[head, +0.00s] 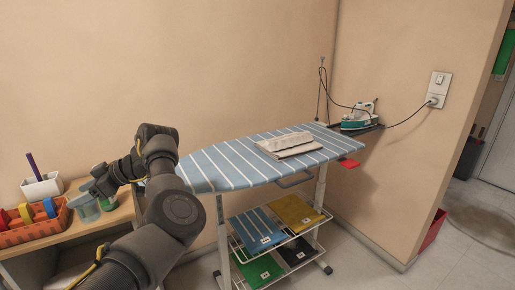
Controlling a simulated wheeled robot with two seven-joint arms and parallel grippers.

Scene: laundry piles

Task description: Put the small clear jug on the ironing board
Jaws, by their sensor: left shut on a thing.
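My left arm reaches in from the bottom, and its gripper (97,187) is over the wooden side table at the left. It is shut on the small clear jug (86,208), a see-through greenish vessel partly hidden by the gripper. Whether the jug touches the tabletop is hard to tell. The ironing board (222,166), blue with white stripes, stands to the right of the gripper. A folded beige cloth (289,144) lies on its middle; its left end is bare. My right gripper is not in view.
The side table (118,215) also bears an orange basket (36,232) with coloured rolls and a white pot (42,187) with a purple stick. An iron (358,117) rests at the board's far right. A rack (276,248) with folded cloths is below.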

